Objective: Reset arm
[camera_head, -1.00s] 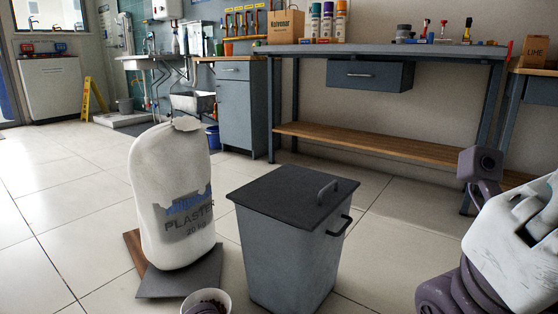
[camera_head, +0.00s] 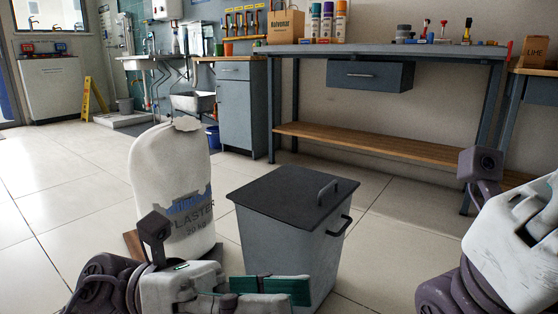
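My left gripper (camera_head: 272,291) is in the head view at the bottom centre, in front of the bin. Its fingers point right and show green pads; their gap is not clear from this angle. No object shows in it. My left arm crosses in front of the lower part of a white plaster sack. My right arm (camera_head: 510,245) is at the right edge, with its white and purple links in view. The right gripper's fingers lie outside the picture.
A grey bin (camera_head: 282,235) with a closed dark lid (camera_head: 290,190) stands in the middle. The plaster sack (camera_head: 172,185) stands upright left of it. A workbench (camera_head: 385,50) with a low wooden shelf stands behind.

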